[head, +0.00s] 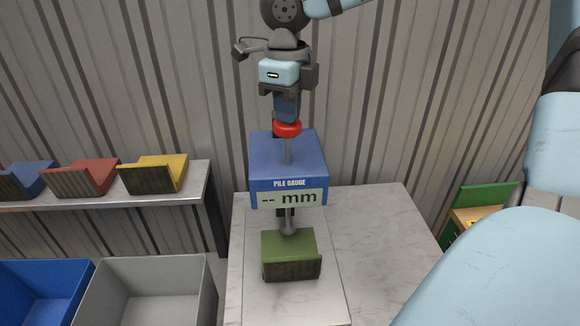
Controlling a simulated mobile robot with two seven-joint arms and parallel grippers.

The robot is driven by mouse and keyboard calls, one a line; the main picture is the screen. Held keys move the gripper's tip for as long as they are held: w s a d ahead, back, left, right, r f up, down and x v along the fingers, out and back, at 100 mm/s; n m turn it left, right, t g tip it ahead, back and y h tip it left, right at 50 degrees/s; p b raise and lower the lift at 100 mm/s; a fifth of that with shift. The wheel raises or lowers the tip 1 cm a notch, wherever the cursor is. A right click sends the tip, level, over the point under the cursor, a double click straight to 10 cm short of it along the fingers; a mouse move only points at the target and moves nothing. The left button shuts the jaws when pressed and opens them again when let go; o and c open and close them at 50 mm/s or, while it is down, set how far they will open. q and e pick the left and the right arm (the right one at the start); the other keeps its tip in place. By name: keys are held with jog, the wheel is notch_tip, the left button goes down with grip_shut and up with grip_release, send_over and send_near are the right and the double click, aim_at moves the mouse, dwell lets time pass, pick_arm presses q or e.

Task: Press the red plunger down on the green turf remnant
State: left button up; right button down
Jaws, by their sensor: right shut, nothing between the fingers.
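The red plunger (287,128) is the round knob on top of a thin rod in the blue pile gauge (280,158). The gauge display (289,198) reads "-- mm". The rod comes out below the gauge and ends in a small foot (289,228) at the back edge of the green turf remnant (289,246); I cannot tell whether they touch. The remnant lies on the grey table under the gauge. My right gripper (287,118) is shut and empty, pointing down, directly above the red knob, at or very near its top. Part of the rod shows between knob and gauge. My left gripper is out of view.
A shelf (205,180) at left holds blue (28,178), red (85,177) and yellow (155,173) pieces. A blue bin (40,290) and a grey bin (150,290) stand below it. The table (385,240) is clear right of the gauge. A green container (485,197) stands at right.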

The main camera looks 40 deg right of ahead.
jog(key=shift+f+b, duration=0.65)
jog(key=shift+f, duration=0.2)
jog(key=shift+f+b, duration=0.65)
jog(key=shift+r, duration=0.1)
pick_arm(q)
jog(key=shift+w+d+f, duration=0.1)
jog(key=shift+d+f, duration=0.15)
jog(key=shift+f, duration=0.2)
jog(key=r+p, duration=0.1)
jog(key=p, duration=0.1)
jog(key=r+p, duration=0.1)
jog(key=p, duration=0.2)
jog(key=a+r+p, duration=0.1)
jog(key=p, duration=0.2)
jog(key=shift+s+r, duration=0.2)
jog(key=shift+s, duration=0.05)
pick_arm(e)
notch_tip(320, 180, up, 15)
